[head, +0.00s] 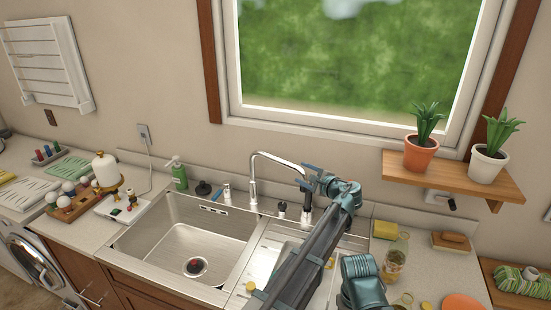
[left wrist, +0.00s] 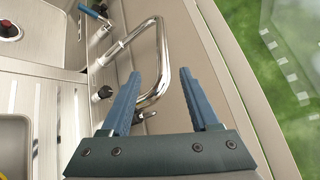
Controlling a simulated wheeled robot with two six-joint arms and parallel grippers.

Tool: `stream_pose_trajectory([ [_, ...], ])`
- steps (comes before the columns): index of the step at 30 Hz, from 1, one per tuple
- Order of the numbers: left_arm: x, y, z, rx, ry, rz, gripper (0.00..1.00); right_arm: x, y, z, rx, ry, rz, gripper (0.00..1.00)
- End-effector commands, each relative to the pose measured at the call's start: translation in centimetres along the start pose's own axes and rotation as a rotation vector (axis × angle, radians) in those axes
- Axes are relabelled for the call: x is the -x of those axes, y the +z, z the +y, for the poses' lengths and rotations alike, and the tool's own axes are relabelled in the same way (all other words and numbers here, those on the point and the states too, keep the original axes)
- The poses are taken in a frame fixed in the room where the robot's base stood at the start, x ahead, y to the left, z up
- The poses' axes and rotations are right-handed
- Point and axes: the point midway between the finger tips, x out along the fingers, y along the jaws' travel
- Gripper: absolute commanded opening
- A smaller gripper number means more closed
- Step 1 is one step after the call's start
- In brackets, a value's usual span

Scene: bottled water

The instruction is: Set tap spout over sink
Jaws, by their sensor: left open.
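The chrome tap (head: 253,182) stands behind the sink (head: 195,245). Its spout (head: 278,158) arcs to the right, its end toward the drainboard side rather than the left basin. My left gripper (head: 309,177) is at the spout's end, jaws open. In the left wrist view, the bent chrome spout (left wrist: 163,45) reaches back between the two blue fingers of the left gripper (left wrist: 160,74), with its lower end near the left finger. I cannot tell whether they touch. My right gripper is not in view.
A blue-handled fitting (head: 227,192) and a green soap bottle (head: 178,173) stand left of the tap. A shelf (head: 452,177) with potted plants hangs to the right. A glass bottle (head: 395,262) and a yellow sponge (head: 385,229) are on the right counter. The left basin is clear.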

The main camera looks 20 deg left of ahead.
Motion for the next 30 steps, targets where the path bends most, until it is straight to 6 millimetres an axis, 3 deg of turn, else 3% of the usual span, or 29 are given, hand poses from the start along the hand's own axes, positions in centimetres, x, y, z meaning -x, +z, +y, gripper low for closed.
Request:
stream_pose_trajectory([
  [10,-1.1,-0.2,-0.2,-0.006,-0.006,-0.001,0.62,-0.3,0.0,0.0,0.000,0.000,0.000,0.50],
  [24,-10.2,-0.3,-0.2,-0.005,-0.005,-0.003,0.62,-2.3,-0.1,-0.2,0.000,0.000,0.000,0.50],
  [30,-12.7,-0.2,-0.2,-0.006,-0.005,-0.002,0.62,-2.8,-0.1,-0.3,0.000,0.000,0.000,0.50],
])
